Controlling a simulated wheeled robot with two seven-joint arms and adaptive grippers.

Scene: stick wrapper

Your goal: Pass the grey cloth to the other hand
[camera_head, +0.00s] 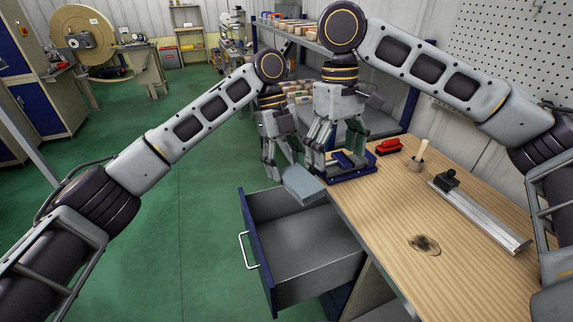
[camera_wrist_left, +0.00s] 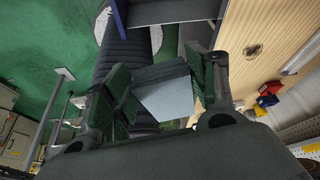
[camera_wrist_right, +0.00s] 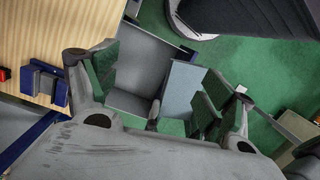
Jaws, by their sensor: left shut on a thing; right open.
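The grey cloth (camera_head: 304,187) is a flat blue-grey piece hanging above the open drawer beside the table corner. My left gripper (camera_head: 281,165) is shut on the cloth; in the left wrist view the cloth (camera_wrist_left: 168,98) lies between its green-padded fingers. My right gripper (camera_head: 318,158) is open, close beside the left one and pointing down. In the right wrist view the cloth (camera_wrist_right: 180,88) shows between the spread fingers, nearer the right-hand one. I cannot tell whether that finger touches it.
The open grey drawer (camera_head: 310,245) lies below the grippers. A red object (camera_head: 389,146), a wooden-handled tool (camera_head: 418,162) and a metal rail (camera_head: 485,215) are on the wooden table (camera_head: 385,210), which has a dark mark.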

